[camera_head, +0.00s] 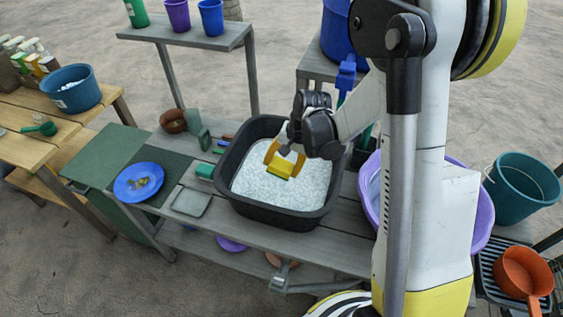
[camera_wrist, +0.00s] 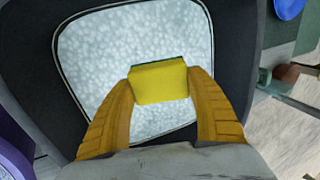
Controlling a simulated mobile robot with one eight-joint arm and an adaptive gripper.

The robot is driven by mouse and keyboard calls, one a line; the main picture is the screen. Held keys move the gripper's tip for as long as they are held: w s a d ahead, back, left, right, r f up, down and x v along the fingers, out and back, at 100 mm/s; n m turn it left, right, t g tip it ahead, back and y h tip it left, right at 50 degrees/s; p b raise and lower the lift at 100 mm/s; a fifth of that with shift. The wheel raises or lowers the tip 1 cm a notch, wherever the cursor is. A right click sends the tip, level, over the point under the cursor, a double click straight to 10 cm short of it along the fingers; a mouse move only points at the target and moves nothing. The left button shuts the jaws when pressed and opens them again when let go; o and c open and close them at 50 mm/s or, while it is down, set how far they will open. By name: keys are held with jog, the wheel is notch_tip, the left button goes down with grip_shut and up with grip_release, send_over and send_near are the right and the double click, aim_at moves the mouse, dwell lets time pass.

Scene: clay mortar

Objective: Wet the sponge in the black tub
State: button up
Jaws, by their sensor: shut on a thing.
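The yellow sponge (camera_head: 281,168) with a dark green layer is between the orange fingers of my gripper (camera_head: 284,161). My gripper is shut on it. The black tub (camera_head: 238,150) stands on the grey bench and holds a white, foamy-looking fill (camera_head: 300,190). The sponge is over the middle of this fill; I cannot tell whether it touches it. In the wrist view, the sponge (camera_wrist: 159,83) sits between both fingertips (camera_wrist: 160,85), with the white fill behind it and the tub's dark wall (camera_wrist: 235,60) around.
A blue plate (camera_head: 139,182) with small bits lies on the bench at the left. A green block (camera_head: 205,171) and a small grey tray (camera_head: 190,202) are left of the tub. A purple basin (camera_head: 483,215) stands close on the right, partly behind my arm.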

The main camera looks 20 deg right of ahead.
notch_tip(320, 180, down, 10)
jog(key=b, duration=0.6)
jog(key=shift+f, duration=0.2)
dwell(0.5)
notch_tip(320, 180, up, 17)
jog(key=p, duration=1.1)
jog(key=shift+f, duration=0.1)
